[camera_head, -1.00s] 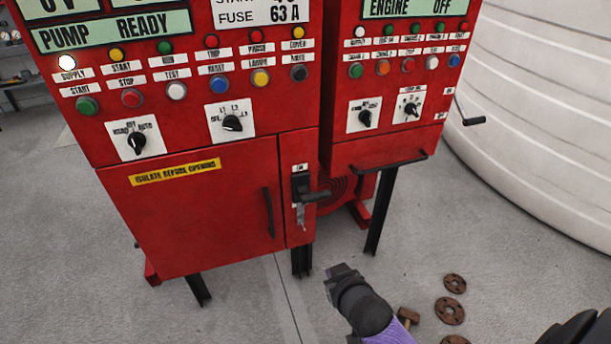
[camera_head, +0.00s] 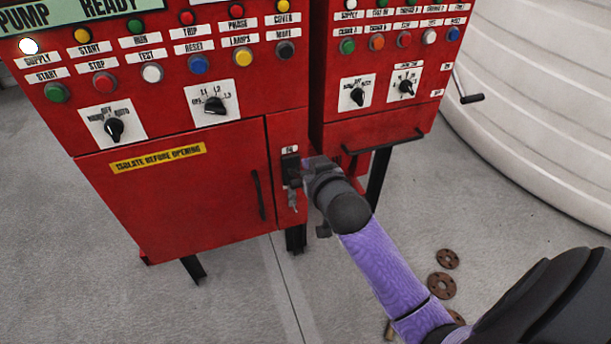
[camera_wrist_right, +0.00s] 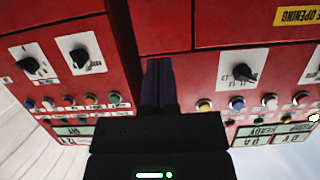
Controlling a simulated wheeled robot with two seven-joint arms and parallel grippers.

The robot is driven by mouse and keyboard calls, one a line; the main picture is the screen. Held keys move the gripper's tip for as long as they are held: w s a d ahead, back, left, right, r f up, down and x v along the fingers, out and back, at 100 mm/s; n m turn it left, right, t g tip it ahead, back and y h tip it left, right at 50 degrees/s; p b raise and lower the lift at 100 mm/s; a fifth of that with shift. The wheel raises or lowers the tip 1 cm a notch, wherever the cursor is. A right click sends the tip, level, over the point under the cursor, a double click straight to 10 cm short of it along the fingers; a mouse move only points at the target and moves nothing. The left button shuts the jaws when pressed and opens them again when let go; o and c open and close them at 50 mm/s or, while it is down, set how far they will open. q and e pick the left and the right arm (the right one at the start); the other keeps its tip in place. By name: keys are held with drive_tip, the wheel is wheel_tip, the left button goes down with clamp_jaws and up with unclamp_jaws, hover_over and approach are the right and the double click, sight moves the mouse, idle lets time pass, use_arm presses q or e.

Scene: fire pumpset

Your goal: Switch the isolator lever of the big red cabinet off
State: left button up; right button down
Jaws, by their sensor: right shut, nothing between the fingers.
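The big red cabinet (camera_head: 190,190) fills the left and middle of the head view. Its black isolator lever unit (camera_head: 290,168) is on the narrow right panel of the lower front, with a small metal piece hanging below it. My right gripper (camera_head: 308,167) is shut with nothing between its fingers, right at the lever, and covers the handle. I cannot tell whether it touches it. In the wrist view, which is upside down, the closed fingers (camera_wrist_right: 158,85) point up along the cabinet's front; the lever does not show there. My left gripper is out of view.
A second red cabinet (camera_head: 385,110) with a black bar handle (camera_head: 385,142) stands close on the right. Knobs and buttons sit above the lever. A white ribbed tank (camera_head: 545,110) is at the right. Rusty flanges (camera_head: 442,286) lie on the grey floor.

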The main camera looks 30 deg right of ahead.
drive_tip(key=x, duration=0.1)
drive_tip(key=b+x, duration=0.1)
drive_tip(key=x, duration=0.1)
drive_tip(key=b+x, duration=0.1)
drive_tip(key=x, duration=0.1)
drive_tip(key=shift+w+f, duration=0.15)
drive_tip(key=shift+f, duration=0.25)
drive_tip(key=shift+s+a+f, duration=0.2)
drive_tip(key=shift+s+f, duration=0.65)
drive_tip(key=shift+f, duration=0.1)
drive_tip(key=shift+s+f+b, duration=0.3)
drive_tip(key=shift+s+f, duration=0.05)
